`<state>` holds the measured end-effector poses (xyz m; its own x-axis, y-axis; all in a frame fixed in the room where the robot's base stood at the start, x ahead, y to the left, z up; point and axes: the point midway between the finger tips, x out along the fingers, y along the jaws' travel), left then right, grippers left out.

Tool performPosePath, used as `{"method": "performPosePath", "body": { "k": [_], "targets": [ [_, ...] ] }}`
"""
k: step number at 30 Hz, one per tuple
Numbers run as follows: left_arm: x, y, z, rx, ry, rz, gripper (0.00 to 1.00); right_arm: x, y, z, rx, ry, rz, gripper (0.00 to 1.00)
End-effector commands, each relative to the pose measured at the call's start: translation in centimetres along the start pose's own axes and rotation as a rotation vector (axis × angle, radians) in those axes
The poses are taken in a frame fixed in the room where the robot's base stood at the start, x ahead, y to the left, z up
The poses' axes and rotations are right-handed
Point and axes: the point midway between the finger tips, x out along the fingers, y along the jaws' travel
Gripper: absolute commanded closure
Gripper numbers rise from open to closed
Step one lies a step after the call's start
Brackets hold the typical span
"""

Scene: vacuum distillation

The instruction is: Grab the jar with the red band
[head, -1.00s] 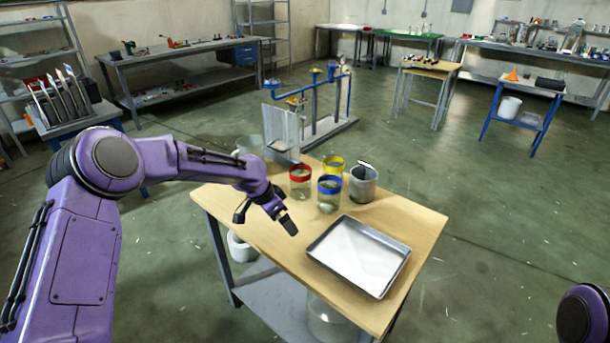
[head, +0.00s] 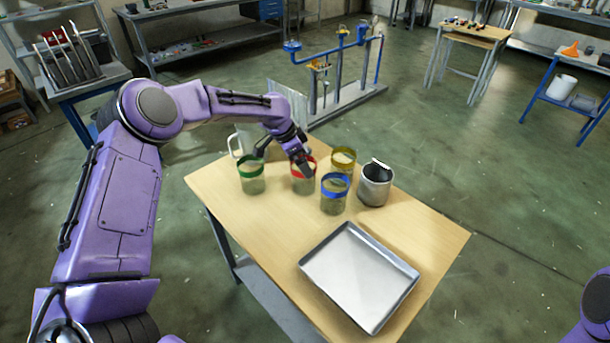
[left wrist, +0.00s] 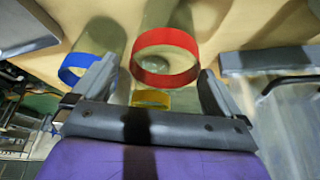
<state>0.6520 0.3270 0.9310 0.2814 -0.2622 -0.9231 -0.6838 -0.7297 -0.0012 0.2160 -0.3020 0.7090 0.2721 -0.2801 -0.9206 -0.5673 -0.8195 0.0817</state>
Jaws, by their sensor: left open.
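The red-banded jar (head: 303,184) is a clear glass jar standing on the wooden table, among the other banded jars. In the left wrist view its red band (left wrist: 166,75) lies ahead of my jaws, roughly between them. My left gripper (head: 285,160) is open and empty at the jar's upper part, partly covering the band in the head view. Its two fingers (left wrist: 160,92) also show in the left wrist view; I cannot tell whether they touch the glass. My right gripper is out of view.
A green-banded jar (head: 252,178) stands left of the red one, a blue-banded jar (head: 334,199) right, and a yellow-banded jar (head: 343,160) behind. A grey metal cup (head: 375,186) and white pitcher (head: 236,146) stand nearby. A metal tray (head: 352,270) lies in front.

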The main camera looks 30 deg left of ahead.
Motion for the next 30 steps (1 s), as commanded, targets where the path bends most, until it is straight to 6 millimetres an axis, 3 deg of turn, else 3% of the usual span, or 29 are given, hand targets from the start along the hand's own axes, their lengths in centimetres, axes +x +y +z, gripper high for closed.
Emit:
{"method": "performPosePath", "body": {
  "k": [9,17,22,23,30],
  "targets": [
    [4.8,-0.3,0.2,0.001,-0.001,0.001,0.0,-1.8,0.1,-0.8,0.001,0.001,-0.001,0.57],
    [5.5,-0.3,0.1,0.003,0.0,0.0,0.0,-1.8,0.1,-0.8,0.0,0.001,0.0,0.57],
    [5.5,-0.3,0.2,0.003,0.0,0.001,0.52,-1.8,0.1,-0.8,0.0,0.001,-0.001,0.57],
    [5.5,-0.3,0.2,0.003,0.0,0.001,0.57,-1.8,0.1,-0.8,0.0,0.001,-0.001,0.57],
    [5.4,-0.3,0.1,0.003,0.001,0.0,0.57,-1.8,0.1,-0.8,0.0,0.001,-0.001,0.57]
  ]
}}
